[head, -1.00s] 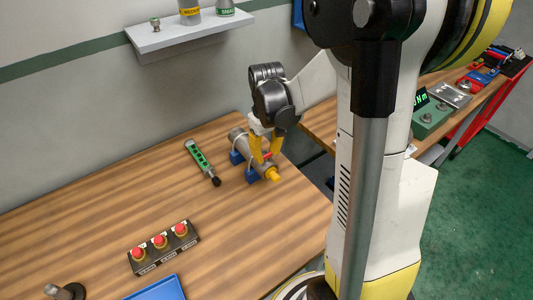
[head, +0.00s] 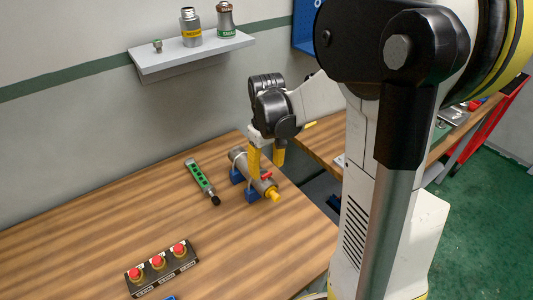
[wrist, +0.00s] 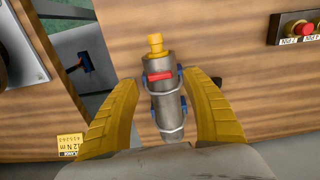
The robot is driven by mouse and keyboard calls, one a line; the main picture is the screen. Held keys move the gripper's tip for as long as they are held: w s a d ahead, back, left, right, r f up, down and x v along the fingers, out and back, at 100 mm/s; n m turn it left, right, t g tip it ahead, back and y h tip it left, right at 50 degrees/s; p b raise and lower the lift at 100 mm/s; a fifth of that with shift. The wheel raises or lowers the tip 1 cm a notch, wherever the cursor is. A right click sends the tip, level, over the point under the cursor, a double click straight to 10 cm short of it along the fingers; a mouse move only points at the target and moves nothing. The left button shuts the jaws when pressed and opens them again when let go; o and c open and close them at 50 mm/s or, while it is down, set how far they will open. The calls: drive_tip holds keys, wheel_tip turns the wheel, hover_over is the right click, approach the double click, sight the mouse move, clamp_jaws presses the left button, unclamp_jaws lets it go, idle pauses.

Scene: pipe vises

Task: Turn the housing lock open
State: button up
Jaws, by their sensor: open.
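The housing is a grey cylinder (head: 250,173) lying on blue supports (head: 252,196) near the table's right edge. It has a yellow end piece (head: 273,194) and a red lock (head: 267,176) on top. In the wrist view the grey housing (wrist: 165,103) runs between my fingers, and the red lock (wrist: 159,76) lies crosswise on it, below the yellow end (wrist: 156,43). My gripper (head: 267,162) is open above the housing, one yellow finger to each side. In the wrist view my gripper (wrist: 162,82) shows gaps between both fingers and the lock.
A green tool with a black tip (head: 202,182) lies left of the housing. A box with red buttons (head: 160,265) sits at the front left. A wall shelf (head: 190,55) holds bottles. The wood between them is clear. A yellow label (wrist: 69,145) shows in the wrist view.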

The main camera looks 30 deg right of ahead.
sight(267, 174)
wheel_tip(267, 174, up, 10)
drive_tip(key=shift+f, duration=0.25)
idle(0.4)
